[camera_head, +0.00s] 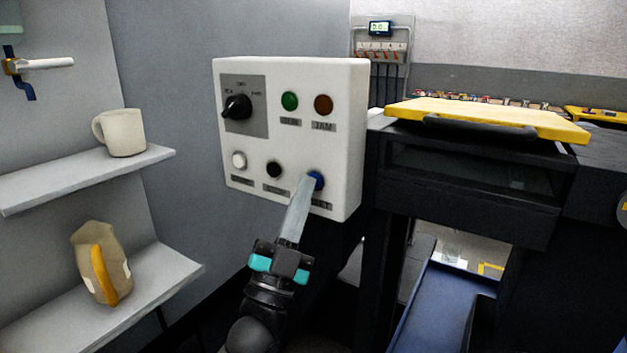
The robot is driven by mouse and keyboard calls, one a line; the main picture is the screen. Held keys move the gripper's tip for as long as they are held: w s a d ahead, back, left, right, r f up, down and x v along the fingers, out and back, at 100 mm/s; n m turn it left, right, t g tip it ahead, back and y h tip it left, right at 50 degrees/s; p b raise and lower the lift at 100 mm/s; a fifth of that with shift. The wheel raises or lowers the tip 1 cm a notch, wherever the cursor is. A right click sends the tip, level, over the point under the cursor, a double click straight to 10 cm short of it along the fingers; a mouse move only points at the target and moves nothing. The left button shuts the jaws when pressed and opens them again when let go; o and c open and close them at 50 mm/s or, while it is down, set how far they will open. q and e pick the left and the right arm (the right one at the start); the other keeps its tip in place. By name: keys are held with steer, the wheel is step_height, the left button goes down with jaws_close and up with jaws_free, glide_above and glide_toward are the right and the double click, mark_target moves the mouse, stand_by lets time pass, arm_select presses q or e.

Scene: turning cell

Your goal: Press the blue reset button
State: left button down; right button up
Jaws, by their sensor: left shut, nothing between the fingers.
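The blue button (318,181) is at the lower right of a white control box (342,130). My left gripper (311,179) is shut and empty, reaching up from below. Its fingertips overlap the blue button's left part in the picture; I cannot tell whether they touch it. The fingers hide part of the button and part of its label. My right gripper is not in view.
The box also has a black rotary knob (237,107), green (289,101) and brown (323,105) lamps, and white (239,160) and black (274,169) buttons. Shelves at left hold a mug (124,133) and a bag (99,262). A dark machine (470,190) stands right.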

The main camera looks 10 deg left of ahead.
arm_select(q)
steer(key=shift+s+a+p, duration=0.25)
steer(key=shift+s+p, duration=0.15)
steer(key=shift+s, duration=0.3)
steer(key=shift+s, duration=0.1)
steer(key=s, duration=0.1)
steer(key=s+a+p, duration=0.1)
steer(key=s, duration=0.1)
steer(key=s+p, duration=0.1)
steer(key=shift+s+a, duration=0.25)
steer(key=shift+a, duration=0.1)
